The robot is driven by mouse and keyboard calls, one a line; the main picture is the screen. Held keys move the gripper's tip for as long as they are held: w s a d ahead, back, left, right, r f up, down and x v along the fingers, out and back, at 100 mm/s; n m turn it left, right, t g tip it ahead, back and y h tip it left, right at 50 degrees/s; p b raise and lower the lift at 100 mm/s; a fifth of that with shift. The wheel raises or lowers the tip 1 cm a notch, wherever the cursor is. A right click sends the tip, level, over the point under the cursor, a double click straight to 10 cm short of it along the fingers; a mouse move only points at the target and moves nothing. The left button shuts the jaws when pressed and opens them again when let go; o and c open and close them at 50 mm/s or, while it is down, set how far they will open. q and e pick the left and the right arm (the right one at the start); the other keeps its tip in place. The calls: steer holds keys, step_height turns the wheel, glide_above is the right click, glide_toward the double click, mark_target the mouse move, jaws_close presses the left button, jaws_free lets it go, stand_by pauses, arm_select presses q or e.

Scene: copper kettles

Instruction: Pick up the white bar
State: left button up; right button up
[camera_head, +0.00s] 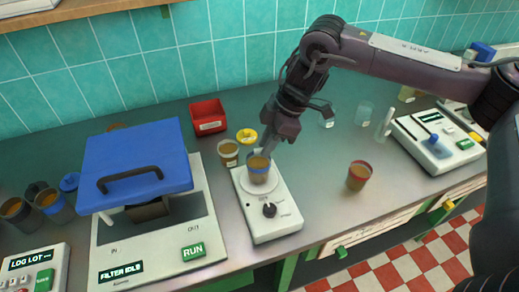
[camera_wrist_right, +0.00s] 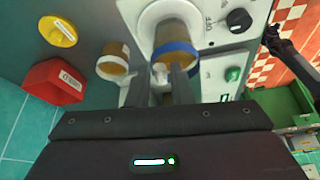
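A small white piece (camera_wrist_right: 161,73), likely the white bar, shows between my right gripper's fingertips beside a blue-rimmed beaker. The beaker (camera_head: 258,169) holds brown liquid and stands on the white stirrer (camera_head: 279,229); it also shows in the wrist view (camera_wrist_right: 176,48). My right gripper (camera_wrist_right: 164,80) reaches down at the beaker's rim, its two fingers a small gap apart. Whether they touch the white piece is unclear. In the head view the right gripper (camera_head: 268,146) hides part of the rim. A dark shape, probably my left gripper (camera_wrist_right: 271,40), shows small in the wrist view.
A blue-lidded filter machine (camera_head: 135,165) stands left of the stirrer. A red bin (camera_head: 208,118), a yellow cap (camera_head: 247,135) and a white-rimmed beaker (camera_head: 228,153) are behind. A red-rimmed beaker (camera_head: 359,175) stands right. Bare bench lies between it and the right-hand device (camera_head: 437,143).

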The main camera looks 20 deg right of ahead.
jaws_close()
arm_select(q)
steer(key=shift+s, duration=0.45)
steer(key=shift+f, duration=0.1)
arm_select(e)
steer(key=shift+r, duration=0.15)
